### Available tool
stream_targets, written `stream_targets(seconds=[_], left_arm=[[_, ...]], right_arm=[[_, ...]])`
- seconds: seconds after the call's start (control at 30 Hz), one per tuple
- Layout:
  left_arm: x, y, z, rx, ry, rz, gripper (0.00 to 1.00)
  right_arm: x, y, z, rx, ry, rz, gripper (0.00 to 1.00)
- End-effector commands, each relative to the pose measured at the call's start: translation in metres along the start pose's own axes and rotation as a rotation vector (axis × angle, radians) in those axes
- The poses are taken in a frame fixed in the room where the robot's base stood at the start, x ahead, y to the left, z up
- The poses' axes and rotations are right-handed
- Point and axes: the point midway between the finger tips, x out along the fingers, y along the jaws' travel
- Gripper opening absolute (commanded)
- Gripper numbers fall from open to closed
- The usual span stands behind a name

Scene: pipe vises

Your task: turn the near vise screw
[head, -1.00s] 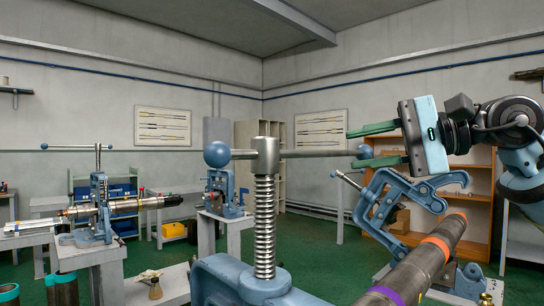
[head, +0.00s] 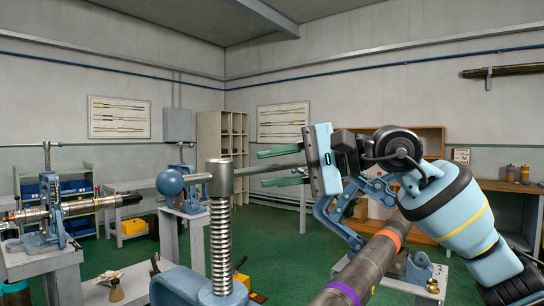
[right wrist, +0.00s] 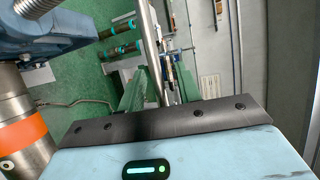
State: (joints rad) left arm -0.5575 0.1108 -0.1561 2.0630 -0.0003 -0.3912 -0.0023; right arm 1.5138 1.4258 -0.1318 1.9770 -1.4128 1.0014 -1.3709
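The near vise's screw (head: 221,250) is an upright threaded steel post on a blue vise body (head: 180,288). A steel handle bar (head: 262,170) passes through its head, with a blue ball (head: 170,182) on the left end. My right gripper (head: 281,166) reaches in from the right. Its green fingers are apart, one above and one below the bar, with gaps in the head view. The bar's right end is hidden behind the gripper. In the right wrist view the bar (right wrist: 151,45) runs between the two fingers (right wrist: 160,92). My left gripper is not in view.
A dark pipe (head: 365,265) with orange and purple bands lies right of the near vise, below my right arm. Other vises stand on benches at the left (head: 48,205) and farther back (head: 183,190). Green floor (head: 290,235) is open behind.

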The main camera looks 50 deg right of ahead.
Motion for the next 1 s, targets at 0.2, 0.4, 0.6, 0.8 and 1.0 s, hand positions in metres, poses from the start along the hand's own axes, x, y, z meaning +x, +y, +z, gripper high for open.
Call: stream_targets(seconds=[0.2,0.4,0.6,0.8,1.0], left_arm=[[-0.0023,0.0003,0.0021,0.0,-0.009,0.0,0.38],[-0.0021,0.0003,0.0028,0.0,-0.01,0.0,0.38],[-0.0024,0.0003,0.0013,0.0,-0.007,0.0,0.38],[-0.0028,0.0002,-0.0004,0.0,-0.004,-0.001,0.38],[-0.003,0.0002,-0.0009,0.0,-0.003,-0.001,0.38]], right_arm=[[0.0114,-0.0003,0.0009,-0.002,-0.001,0.0,0.34],[0.0123,0.0007,0.0006,-0.001,0.0,0.001,0.34],[0.012,0.0006,0.0005,-0.001,0.0,0.001,0.13],[0.0119,0.0005,0.0005,-0.001,0.0,0.001,0.0],[0.0119,0.0004,0.0004,-0.001,0.0,0.001,0.0]])
